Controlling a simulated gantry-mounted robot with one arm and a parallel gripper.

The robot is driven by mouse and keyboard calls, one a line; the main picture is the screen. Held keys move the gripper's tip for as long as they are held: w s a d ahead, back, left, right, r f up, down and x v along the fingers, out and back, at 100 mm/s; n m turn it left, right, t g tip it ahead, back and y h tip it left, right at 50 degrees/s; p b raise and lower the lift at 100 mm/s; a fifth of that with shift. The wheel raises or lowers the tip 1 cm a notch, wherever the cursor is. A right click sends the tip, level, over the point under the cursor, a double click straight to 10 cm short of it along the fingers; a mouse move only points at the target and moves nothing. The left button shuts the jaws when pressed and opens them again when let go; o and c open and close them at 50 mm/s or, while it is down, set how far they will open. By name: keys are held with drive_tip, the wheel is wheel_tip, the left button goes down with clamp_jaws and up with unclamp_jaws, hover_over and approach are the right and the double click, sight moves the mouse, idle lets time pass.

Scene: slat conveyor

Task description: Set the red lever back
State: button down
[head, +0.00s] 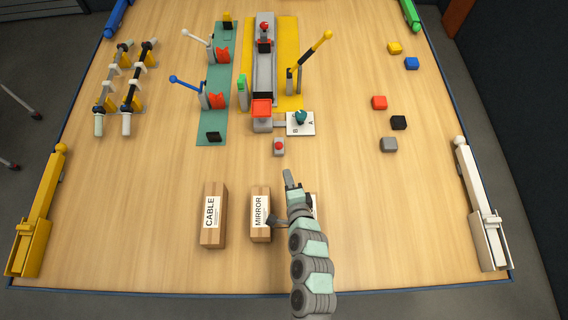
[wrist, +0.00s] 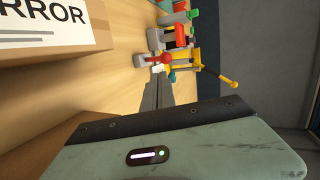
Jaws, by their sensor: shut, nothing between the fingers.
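A small red knob (head: 264,27) sits at the conveyor's far end. My gripper (head: 289,175) is shut and empty, above the table just in front of the red push button (head: 279,145). In the wrist view my fingers (wrist: 158,72) point toward that button (wrist: 140,61) and the yellow-handled lever (wrist: 215,75).
The grey slat conveyor (head: 265,75) has a red block (head: 261,108) at its near end. A white A/B plate (head: 301,129) lies beside it. CABLE (head: 213,215) and MIRROR (head: 260,213) boxes stand left of my arm; another is mostly hidden behind it. Coloured blocks (head: 379,102) lie right.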

sight(279, 146)
drive_tip(key=x, duration=0.9)
drive_tip(key=shift+w+f, duration=0.15)
drive_tip(key=shift+w, duration=0.1)
drive_tip(key=shift+p, duration=0.4)
